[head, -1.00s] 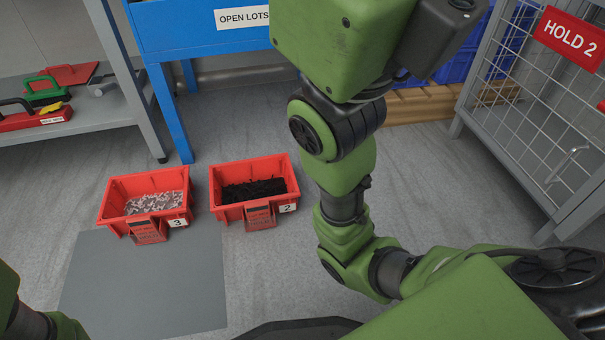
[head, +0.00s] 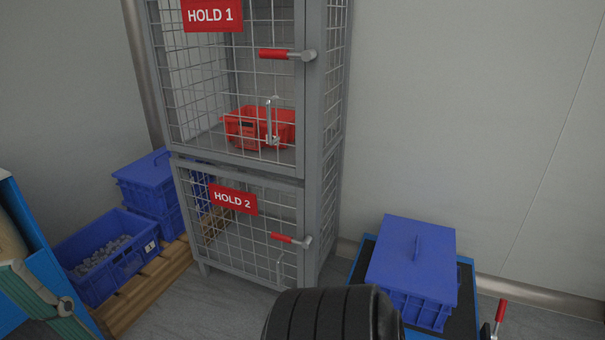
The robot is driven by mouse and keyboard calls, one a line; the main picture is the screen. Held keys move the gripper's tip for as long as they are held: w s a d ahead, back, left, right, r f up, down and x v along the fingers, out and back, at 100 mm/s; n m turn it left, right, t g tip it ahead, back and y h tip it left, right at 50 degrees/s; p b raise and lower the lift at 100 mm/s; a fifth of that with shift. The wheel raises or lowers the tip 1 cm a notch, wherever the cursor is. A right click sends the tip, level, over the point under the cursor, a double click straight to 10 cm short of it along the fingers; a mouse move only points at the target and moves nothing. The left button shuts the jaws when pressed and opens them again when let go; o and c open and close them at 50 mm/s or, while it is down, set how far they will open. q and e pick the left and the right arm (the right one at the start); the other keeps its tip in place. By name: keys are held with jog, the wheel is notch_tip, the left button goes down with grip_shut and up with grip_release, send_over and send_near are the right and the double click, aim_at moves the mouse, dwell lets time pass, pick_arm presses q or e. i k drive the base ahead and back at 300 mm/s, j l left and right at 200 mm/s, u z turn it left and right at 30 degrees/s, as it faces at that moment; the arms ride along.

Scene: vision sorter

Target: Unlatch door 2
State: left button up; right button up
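Door 2 (head: 223,223) is the lower wire-mesh door of the grey cage in the head view, with a red HOLD 2 sign (head: 233,198). It looks closed. Its latch (head: 291,240) is at the door's right edge. The red grip points left across the door, nearly level, from a grey pivot on the right. A grey door handle (head: 281,268) stands upright below the latch, its lower part hard to make out. Neither of my grippers is in view.
Door 1 (head: 205,75), with its own latch (head: 288,55), is above; a red bin (head: 260,128) sits behind it. A lidded blue crate (head: 412,265) stands right of the cage. Blue crates (head: 108,262) on a pallet (head: 150,285) stand left. A black part of mine covers the bottom centre.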

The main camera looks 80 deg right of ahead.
aim_at(306, 243)
jog(key=j+z, duration=0.15)
jog(key=z, duration=2.2)
